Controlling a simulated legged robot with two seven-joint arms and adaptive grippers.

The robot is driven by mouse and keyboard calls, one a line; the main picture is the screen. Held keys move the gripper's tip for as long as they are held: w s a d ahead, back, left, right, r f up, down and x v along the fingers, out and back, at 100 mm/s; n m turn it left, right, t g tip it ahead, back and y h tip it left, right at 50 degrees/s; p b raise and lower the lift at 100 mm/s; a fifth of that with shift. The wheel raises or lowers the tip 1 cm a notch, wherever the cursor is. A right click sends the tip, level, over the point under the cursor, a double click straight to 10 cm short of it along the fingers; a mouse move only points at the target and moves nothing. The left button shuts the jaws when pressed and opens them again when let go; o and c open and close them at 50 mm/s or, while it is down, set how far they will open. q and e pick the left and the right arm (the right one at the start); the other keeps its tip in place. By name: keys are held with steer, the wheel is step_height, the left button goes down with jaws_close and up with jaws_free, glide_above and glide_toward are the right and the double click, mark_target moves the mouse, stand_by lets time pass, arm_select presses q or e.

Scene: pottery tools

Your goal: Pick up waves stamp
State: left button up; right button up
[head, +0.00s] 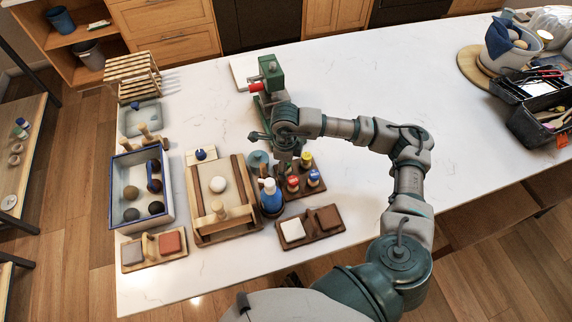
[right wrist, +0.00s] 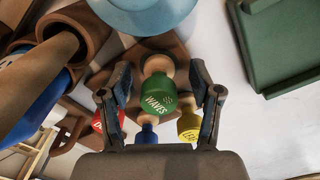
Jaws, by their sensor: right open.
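The waves stamp (right wrist: 158,102) has a green top with "WAVES" in white and a pale wooden neck. It shows between the spread fingers of my right gripper (right wrist: 160,78) in the right wrist view; no finger visibly touches it. In the head view, my right gripper (head: 285,158) hangs over the back left of the brown stamp holder (head: 282,193) and hides the green stamp. A yellow stamp (head: 306,159), a red stamp (head: 293,183) and a blue stamp (head: 314,177) stand close by in the holder. My left gripper is not in view.
A blue-and-white bottle (head: 270,196) stands left of the holder. A light-blue round object (head: 257,158) is behind it. A green machine (head: 270,80) stands at the back. A wooden tray (head: 237,225) lies to the left.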

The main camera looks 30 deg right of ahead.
steer(key=shift+f, duration=0.25)
steer(key=c, duration=1.1)
